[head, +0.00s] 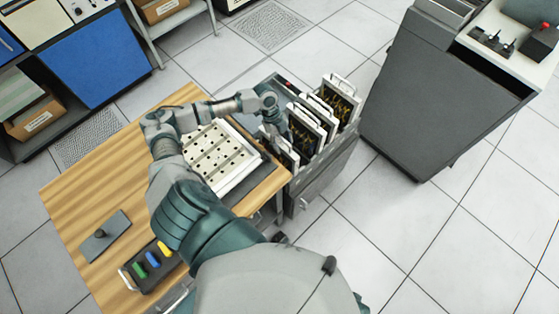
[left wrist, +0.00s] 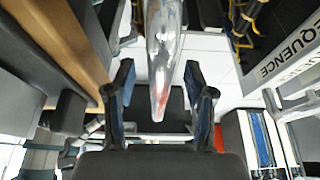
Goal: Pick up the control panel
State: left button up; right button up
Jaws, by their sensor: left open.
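A dark panel with blue, green and yellow buttons (head: 152,262) lies at the table's front edge in the head view; it looks like the control panel. A pale handle shows at its left end. My left gripper (head: 276,122) is away from it, at the card rack (head: 318,178) right of the table. In the left wrist view the two fingers (left wrist: 159,72) are open. A shiny tapered metal piece (left wrist: 162,50) shows between them; I cannot tell whether they touch it. A card edge marked SEQUENCE (left wrist: 285,52) is at the right. My right gripper is not in view.
The wooden table (head: 75,195) holds a white perforated board (head: 215,158) and a grey plate with a knob (head: 104,236). Several framed cards (head: 340,98) stand in the rack. A dark cabinet (head: 420,100) stands at right, with bare floor between.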

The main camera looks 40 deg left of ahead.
pick_arm(q)
jog(key=shift+a+f, duration=0.15)
jog(key=shift+a, duration=0.3)
jog(key=shift+a+f, duration=0.35)
jog(key=shift+a, duration=0.2)
jog(key=shift+d+r, duration=0.15)
jog(key=shift+d, duration=0.6)
jog(key=shift+c, duration=1.2)
jog(key=c, duration=0.8)
jog(key=shift+a, duration=0.4)
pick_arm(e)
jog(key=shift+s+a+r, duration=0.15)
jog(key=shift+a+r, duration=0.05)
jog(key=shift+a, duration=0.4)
